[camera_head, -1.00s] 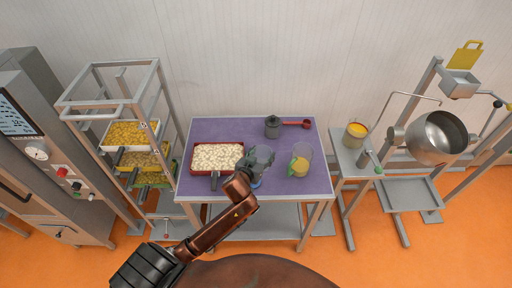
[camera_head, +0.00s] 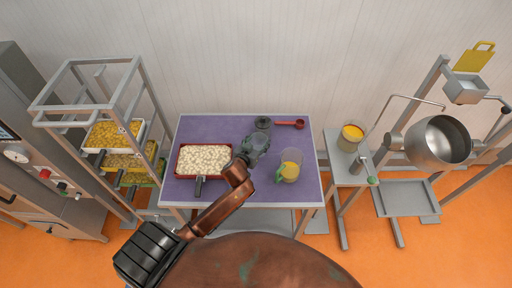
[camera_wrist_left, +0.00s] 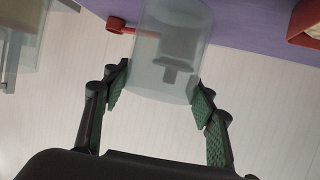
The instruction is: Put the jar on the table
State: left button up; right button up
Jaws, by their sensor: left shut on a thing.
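The jar is a clear, bluish, see-through vessel (camera_wrist_left: 172,45). It stands between the two green-padded fingers of my left gripper (camera_wrist_left: 160,101) in the wrist view. In the head view the jar (camera_head: 258,143) and the left gripper (camera_head: 246,157) are over the middle of the purple-topped table (camera_head: 225,128). The fingers are shut on the jar's sides. Whether its base touches the table is hard to tell. My right gripper is not in view.
The table's right front corner is clear. A rack (camera_head: 148,95) stands left.

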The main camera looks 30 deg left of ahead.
aim_at(262, 143)
pick_arm(q)
jog(key=shift+w+d+f, duration=0.1)
jog(key=shift+w+f, duration=0.05)
jog(key=shift+f, duration=0.35)
jog(key=shift+w+d+f, duration=0.1)
jog(key=shift+w+f, duration=0.05)
jog(key=shift+f, duration=0.3)
notch_tip(262, 143, down, 3)
jog(key=shift+s+a+r, duration=0.1)
jog(key=shift+r, duration=0.05)
jog(key=o, duration=0.8)
jog(key=shift+f, duration=0.25)
jog(key=o, duration=0.5)
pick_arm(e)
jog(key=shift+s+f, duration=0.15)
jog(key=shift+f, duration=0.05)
pick_arm(q)
jog(key=shift+r, duration=0.1)
